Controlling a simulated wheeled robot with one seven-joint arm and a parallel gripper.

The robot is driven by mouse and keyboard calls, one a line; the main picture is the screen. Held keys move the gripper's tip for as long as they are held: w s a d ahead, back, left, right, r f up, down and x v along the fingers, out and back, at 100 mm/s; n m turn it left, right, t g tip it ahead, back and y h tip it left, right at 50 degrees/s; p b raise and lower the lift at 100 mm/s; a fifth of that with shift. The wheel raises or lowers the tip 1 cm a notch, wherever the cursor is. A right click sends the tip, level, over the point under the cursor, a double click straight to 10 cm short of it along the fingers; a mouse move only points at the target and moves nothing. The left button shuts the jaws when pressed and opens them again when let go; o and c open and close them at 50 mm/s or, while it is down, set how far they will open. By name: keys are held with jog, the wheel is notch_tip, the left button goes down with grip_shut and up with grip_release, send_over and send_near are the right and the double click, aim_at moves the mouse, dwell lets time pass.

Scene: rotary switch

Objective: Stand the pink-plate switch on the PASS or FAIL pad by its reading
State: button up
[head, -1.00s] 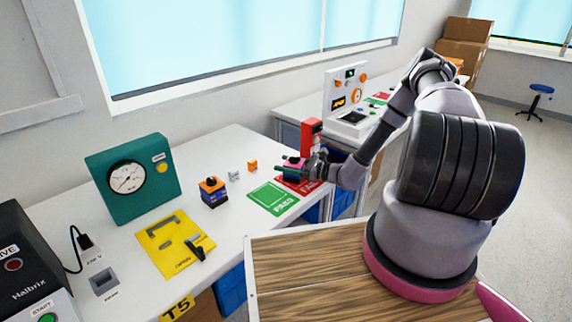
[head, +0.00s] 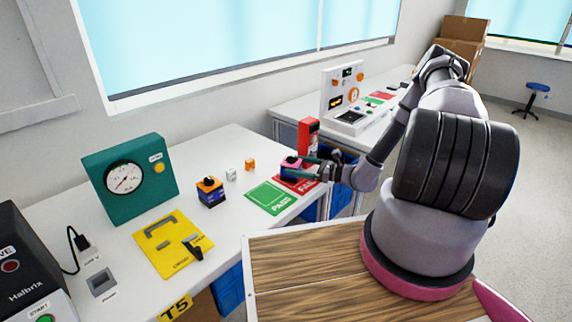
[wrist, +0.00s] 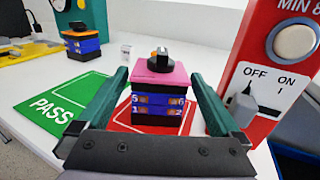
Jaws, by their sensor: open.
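The pink-plate switch (wrist: 160,85) stands upright on the red FAIL pad (wrist: 228,118) in the wrist view. It has a black knob on top and a dark blue body with numbered terminals. In the head view the switch (head: 291,166) is at the right end of the table, on the FAIL pad (head: 302,187). My gripper (wrist: 158,76) is open, its green fingers pointing towards the switch with gaps on both sides. In the head view my gripper (head: 312,168) is just right of the switch. The green PASS pad (head: 272,197) is empty.
A red box (wrist: 290,75) with an OFF/ON lever stands close right of my gripper. An orange-plate switch (head: 210,191), small blocks (head: 241,168), a yellow fixture (head: 172,243) and a green gauge (head: 130,180) are further left.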

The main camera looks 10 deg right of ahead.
aim_at(300, 166)
jog(key=v, duration=0.6)
jog(key=shift+s+d, duration=0.2)
jog(key=shift+d, duration=0.15)
jog(key=s+a+r+n+g+h, duration=0.1)
jog(key=s+r+n+g+h, duration=0.15)
jog(key=r+n, duration=0.45)
jog(key=s+a+r+n+g+h, duration=0.15)
jog(key=r+g, duration=0.25)
jog(key=r, duration=0.7)
jog(key=s+a+r+n+g+h, duration=0.1)
jog(key=s+r+n+g+h, duration=0.15)
jog(key=r+n, duration=0.5)
jog(key=s+r+n+t+h, duration=0.2)
jog(key=s+r+t+h, duration=0.1)
jog(key=s+r, duration=0.5)
jog(key=s+d+r+n+t+h, duration=0.1)
jog(key=s+r+n+t+h, duration=0.1)
jog(key=s+r, duration=0.6)
notch_tip(300, 166, up, 5)
jog(key=shift+s+d+r+t+h, duration=0.1)
jog(key=shift+s+d+t+h, duration=0.15)
jog(key=shift+t+h, duration=0.6)
